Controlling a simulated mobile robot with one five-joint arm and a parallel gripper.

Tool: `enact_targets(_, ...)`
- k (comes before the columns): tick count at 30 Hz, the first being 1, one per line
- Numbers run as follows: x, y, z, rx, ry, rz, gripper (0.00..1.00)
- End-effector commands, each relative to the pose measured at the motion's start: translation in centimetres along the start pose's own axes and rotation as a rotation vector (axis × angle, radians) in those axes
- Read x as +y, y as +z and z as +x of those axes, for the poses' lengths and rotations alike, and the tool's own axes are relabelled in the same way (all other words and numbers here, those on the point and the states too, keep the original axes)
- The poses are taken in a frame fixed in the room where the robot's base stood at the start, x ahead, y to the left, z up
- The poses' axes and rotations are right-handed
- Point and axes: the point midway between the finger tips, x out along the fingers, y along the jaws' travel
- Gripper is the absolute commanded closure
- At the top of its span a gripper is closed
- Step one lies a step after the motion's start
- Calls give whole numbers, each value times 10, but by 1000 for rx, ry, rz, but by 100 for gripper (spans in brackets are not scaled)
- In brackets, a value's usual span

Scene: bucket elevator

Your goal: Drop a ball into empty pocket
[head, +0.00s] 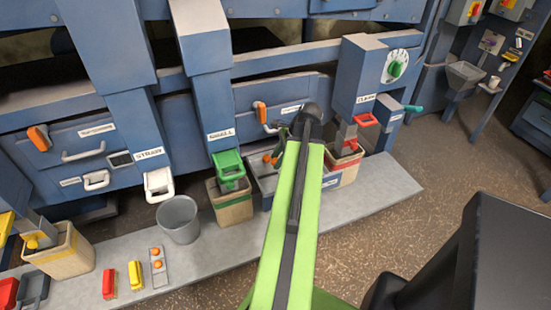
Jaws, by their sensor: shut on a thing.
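My green and black arm reaches up the middle of the head view. My gripper (276,155), small and partly hidden behind the arm, is left of the arm's dark upper end. It is shut on a small orange ball (268,158), in front of the blue machine. More orange balls (156,259) sit in a small grey holder (160,279) on the floor slab at lower left. I cannot make out an empty pocket; the arm hides part of the machine.
A grey bucket (178,221) and a tan bin (234,207) under a green chute (229,166) stand on the grey slab (205,257). Another bin (343,169) is under a red-rimmed chute (366,120). Red (109,284) and yellow (135,276) pieces lie lower left.

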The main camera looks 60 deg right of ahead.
Motion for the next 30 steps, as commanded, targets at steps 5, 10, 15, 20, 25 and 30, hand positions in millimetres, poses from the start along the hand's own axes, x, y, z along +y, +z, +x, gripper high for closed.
enact_targets(5,6,-12,31,0,0,-1,100)
enact_targets(10,9,-17,43,0,1,-1,100)
enact_targets(15,9,-16,42,0,1,-2,100)
enact_targets(20,9,-16,41,0,1,-2,60)
enact_targets(25,9,-16,42,0,1,-2,44)
enact_targets(30,9,-15,42,-1,1,-3,44)
